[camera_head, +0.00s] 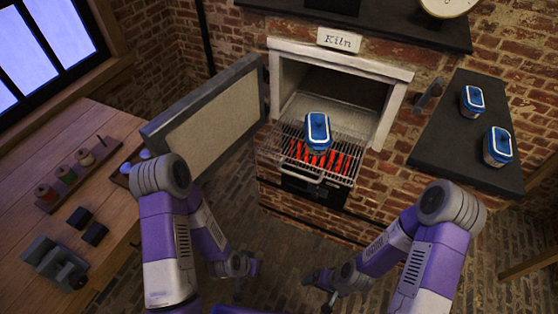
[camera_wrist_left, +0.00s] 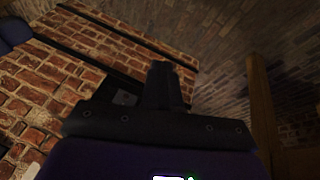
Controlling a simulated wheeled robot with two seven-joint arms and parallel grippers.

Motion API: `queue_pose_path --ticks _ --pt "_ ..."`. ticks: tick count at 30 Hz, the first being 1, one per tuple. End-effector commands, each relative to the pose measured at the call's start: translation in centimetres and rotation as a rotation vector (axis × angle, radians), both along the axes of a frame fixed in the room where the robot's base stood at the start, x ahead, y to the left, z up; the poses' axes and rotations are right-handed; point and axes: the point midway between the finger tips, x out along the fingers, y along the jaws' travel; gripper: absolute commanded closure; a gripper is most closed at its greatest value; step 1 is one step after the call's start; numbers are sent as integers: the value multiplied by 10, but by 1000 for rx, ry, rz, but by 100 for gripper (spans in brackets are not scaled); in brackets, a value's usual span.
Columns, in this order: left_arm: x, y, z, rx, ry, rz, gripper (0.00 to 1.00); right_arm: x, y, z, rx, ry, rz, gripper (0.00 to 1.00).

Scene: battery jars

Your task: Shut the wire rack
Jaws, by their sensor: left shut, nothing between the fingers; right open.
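The wire rack (camera_head: 342,175) sticks out of the kiln opening, above glowing red bars, with a handle (camera_head: 302,174) along its front edge. A jar with a blue lid (camera_head: 317,130) stands on the rack near the opening. My left gripper (camera_head: 247,278) is low in front of the kiln, shut and empty, apart from the rack. In the left wrist view its dark fingers (camera_wrist_left: 165,85) show together against brick. My right gripper (camera_head: 320,287) is open and empty, low in front of the rack and apart from it.
The kiln door (camera_head: 212,118) stands swung open at the left of the rack. Two more blue-lidded jars (camera_head: 473,101) (camera_head: 497,146) stand on the dark shelf (camera_head: 446,130) at the right. A wooden workbench (camera_head: 25,130) with tools lies at the left.

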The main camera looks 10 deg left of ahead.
Motion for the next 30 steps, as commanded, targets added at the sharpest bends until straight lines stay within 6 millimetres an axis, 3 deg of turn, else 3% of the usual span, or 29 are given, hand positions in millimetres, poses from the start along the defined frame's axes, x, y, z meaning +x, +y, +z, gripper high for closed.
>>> queue_pose_path --ticks 5,9,15,18,24,30 --pt "57 20 51 263 -488 -398 100 0 1 23 1 -1 2 0" --pt "91 26 108 541 -858 -674 100 0 0 36 1 -1 1 0" --pt "112 29 190 955 -1253 -905 100 0 0 51 1 -1 1 0" --pt "113 30 219 1115 -1368 -948 100 0 0 55 1 -1 1 0" --pt "112 31 243 1263 -1460 -972 100 0 0 57 0 0 1 0" --pt "118 28 240 1269 -1461 -983 100 0 0 51 0 0 1 0"
